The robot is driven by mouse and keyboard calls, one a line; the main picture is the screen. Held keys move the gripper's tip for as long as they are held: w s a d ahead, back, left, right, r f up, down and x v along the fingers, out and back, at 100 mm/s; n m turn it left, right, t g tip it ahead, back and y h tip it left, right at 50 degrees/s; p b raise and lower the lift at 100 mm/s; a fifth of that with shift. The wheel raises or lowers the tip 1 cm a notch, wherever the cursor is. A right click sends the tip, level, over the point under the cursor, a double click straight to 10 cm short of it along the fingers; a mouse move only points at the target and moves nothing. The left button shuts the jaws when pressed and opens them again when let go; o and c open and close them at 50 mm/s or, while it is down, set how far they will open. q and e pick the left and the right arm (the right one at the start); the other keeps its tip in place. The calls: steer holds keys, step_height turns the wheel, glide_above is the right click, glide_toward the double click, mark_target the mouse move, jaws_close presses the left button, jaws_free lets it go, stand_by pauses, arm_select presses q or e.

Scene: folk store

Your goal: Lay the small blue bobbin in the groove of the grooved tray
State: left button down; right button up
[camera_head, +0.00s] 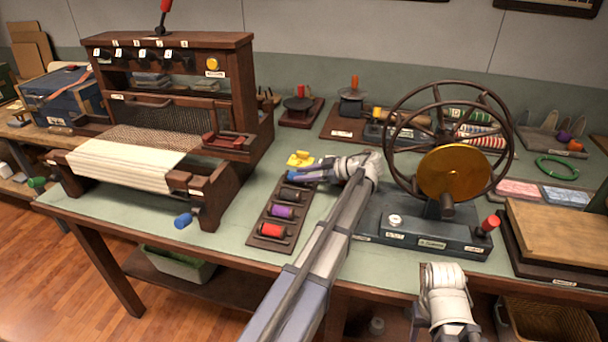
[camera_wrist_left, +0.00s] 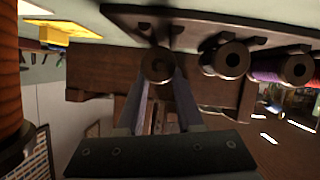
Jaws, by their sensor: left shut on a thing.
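My left gripper (camera_head: 312,175) is shut at the far end of a dark brown tray (camera_head: 256,241), pointing left. A small blue patch (camera_head: 304,178) shows at its tips, probably the blue bobbin; the fingers hide part of it. In the left wrist view the fingers (camera_wrist_left: 158,95) hold a bobbin by its dark round end (camera_wrist_left: 158,64), close to the tray (camera_wrist_left: 200,22); its thread colour is hidden. The tray holds red (camera_head: 271,230), purple (camera_head: 282,212) and dark (camera_head: 289,194) bobbins in a row. I cannot tell whether the held bobbin touches the tray. My right gripper is not clearly seen.
A yellow block (camera_head: 300,158) lies behind my left gripper. A spinning wheel (camera_head: 455,172) stands close on the right. Green table top is bare between loom and tray.

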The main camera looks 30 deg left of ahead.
arm_select(q)
steer(key=shift+f, duration=0.1)
stand_by(0.5)
steer(key=shift+c, duration=2.3)
jaws_free()
step_height(320, 180, up, 10)
steer(key=p, duration=0.9)
steer(key=shift+p, duration=0.4)
